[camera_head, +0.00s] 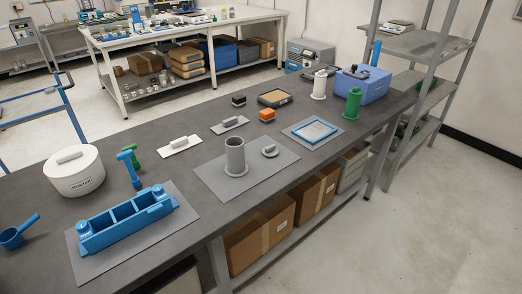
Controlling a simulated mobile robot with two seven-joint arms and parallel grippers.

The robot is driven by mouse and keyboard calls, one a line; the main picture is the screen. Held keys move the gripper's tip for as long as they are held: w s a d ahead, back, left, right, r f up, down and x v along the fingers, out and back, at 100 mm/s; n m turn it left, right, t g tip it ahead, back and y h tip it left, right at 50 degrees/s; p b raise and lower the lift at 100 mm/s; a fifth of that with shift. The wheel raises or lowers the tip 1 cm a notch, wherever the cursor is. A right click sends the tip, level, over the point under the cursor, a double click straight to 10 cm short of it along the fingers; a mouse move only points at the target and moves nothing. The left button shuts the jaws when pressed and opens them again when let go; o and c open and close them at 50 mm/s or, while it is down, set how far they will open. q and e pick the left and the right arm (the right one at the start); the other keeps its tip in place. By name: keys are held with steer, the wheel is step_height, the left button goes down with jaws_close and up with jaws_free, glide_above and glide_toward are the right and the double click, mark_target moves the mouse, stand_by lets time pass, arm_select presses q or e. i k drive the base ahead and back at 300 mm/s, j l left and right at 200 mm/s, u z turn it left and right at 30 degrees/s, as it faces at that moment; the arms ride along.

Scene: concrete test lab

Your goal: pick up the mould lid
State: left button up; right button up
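A small round grey disc with a raised handle (270,151) lies flat on a grey mat (222,182) near the middle of the workbench; it looks like the mould lid. Just left of it, apart from it, a grey cylinder mould (235,156) stands upright on a flanged base, its top open. A blue three-compartment mould (126,221) sits on another grey mat at the front left; its compartments look empty. Neither of my grippers is in view.
White (180,144) and grey floats (229,125) lie behind the mat. A blue frame (314,130) and green cylinder (352,103) are right.

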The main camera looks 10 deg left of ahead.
mark_target(272, 151)
steer(key=i+l+u, duration=0.1)
steer(key=u, duration=1.2)
steer(key=l+u, duration=0.8)
steer(key=k+l+u, duration=0.15)
steer(key=l, duration=0.15)
steer(key=l+u, duration=0.2)
steer(key=k+l+u, duration=0.15)
steer(key=l, duration=0.25)
steer(key=k+l, duration=0.1)
steer(key=l, duration=0.2)
steer(key=k+l+u, duration=0.1)
steer(key=l, duration=0.2)
steer(key=k+l, duration=0.15)
steer(key=l+u, duration=0.05)
steer(key=l, duration=0.05)
